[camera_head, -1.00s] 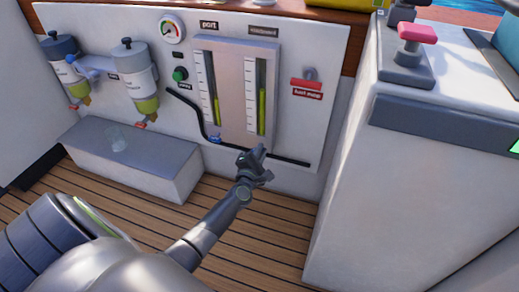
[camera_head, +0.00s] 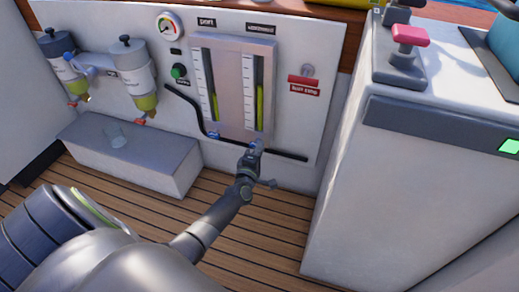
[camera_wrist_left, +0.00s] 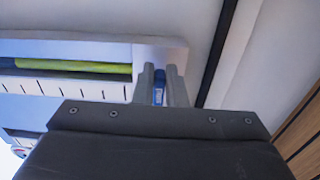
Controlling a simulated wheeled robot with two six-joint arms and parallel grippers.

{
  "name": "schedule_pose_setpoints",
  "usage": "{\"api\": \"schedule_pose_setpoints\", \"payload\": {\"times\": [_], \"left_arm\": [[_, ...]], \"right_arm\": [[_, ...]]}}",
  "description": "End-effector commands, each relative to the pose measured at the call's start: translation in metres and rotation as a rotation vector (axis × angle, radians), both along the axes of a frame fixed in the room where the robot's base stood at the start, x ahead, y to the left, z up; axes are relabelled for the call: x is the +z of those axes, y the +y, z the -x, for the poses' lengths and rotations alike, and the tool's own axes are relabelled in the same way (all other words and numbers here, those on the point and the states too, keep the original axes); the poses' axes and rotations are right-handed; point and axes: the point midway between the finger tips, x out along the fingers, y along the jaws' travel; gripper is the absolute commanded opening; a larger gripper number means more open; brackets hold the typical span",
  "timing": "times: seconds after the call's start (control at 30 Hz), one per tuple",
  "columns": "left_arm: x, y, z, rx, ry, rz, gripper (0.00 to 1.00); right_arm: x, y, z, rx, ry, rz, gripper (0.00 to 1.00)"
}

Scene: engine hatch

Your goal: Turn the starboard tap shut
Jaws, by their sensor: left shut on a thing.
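The starboard tap (camera_wrist_left: 158,92) is a small blue handle below the right-hand sight gauge (camera_head: 256,95). My left gripper (camera_head: 255,148) is at it, and in the left wrist view the two fingers (camera_wrist_left: 160,88) stand on either side of the blue handle, shut on it. In the head view the gripper mostly hides this tap. The other blue tap (camera_head: 213,134) sits below the left-hand gauge (camera_head: 207,88). Both gauges show yellow-green liquid. My right gripper is not in view.
A black pipe (camera_head: 183,97) runs down and along under the gauges. A white console (camera_head: 400,190) stands at right. The plank floor is clear.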

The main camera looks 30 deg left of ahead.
Motion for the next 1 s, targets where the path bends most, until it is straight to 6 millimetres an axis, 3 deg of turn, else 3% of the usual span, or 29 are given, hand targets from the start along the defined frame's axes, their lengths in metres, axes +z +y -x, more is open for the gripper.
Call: {"api": "schedule_pose_setpoints", "payload": {"times": [0.37, 0.4, 0.57, 0.87, 1.0], "left_arm": [[-0.003, -0.001, 0.001, -0.001, 0.007, -0.006, 0.00], [-0.003, -0.001, 0.001, -0.001, 0.007, -0.006, 0.14], [-0.002, 0.000, 0.001, -0.001, 0.005, -0.005, 0.33], [-0.001, 0.000, 0.002, 0.000, 0.003, -0.005, 0.33], [0.000, -0.003, 0.014, 0.000, 0.004, -0.005, 0.33]], "right_arm": [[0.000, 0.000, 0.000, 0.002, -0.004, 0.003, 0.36], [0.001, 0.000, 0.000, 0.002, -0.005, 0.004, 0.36], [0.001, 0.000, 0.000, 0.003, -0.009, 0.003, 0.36], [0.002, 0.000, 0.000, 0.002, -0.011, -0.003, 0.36], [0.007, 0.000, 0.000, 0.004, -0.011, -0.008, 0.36]]}}
